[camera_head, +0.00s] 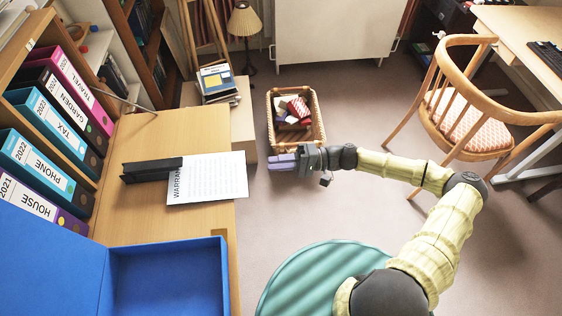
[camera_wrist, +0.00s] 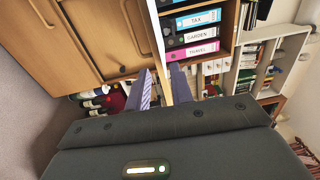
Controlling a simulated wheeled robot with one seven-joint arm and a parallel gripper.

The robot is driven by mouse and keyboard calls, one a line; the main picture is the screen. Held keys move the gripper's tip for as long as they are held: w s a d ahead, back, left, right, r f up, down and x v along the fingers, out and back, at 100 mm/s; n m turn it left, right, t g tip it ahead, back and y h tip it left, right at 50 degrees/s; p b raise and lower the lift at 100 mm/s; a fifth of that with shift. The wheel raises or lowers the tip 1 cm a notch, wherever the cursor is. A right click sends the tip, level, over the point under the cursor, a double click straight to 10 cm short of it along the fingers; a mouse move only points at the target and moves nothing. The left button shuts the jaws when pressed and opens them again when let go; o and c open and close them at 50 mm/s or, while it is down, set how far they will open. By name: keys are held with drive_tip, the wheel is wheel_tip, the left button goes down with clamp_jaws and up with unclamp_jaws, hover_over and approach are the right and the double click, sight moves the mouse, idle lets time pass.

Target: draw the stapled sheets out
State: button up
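The white stapled sheets (camera_head: 212,178), with a heading that reads "WARRAN…", lie on the wooden bureau top, and their right end sticks out past its edge. Their left end meets a long black holder (camera_head: 150,169); how far they go into it I cannot tell. My gripper (camera_head: 277,162) is to the right of the sheets, apart from them, beyond the bureau's edge. In the wrist view my gripper (camera_wrist: 161,92) has its two fingers apart with nothing between them. The sheets are not discernible in the wrist view.
A blue open box (camera_head: 168,280) sits at the near end of the bureau top (camera_head: 130,220). Labelled binders (camera_head: 45,155) stand on the left shelf. A wicker basket (camera_head: 322,135) with several items is just beyond my gripper. A wooden chair (camera_head: 470,115) stands right; open floor lies between.

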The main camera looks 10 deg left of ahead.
drive_tip(key=p+x, duration=0.1)
drive_tip(key=x, duration=0.7)
drive_tip(key=shift+a, duration=0.15)
drive_tip(key=shift+c, duration=0.2)
clamp_jaws()
drive_tip(key=shift+r, duration=0.2)
idle(0.4)
idle(0.4)
drive_tip(key=b+v, duration=0.1)
drive_tip(key=v, duration=0.9)
drive_tip(key=shift+r, duration=0.3)
idle(1.2)
drive_tip(key=shift+s, duration=0.1)
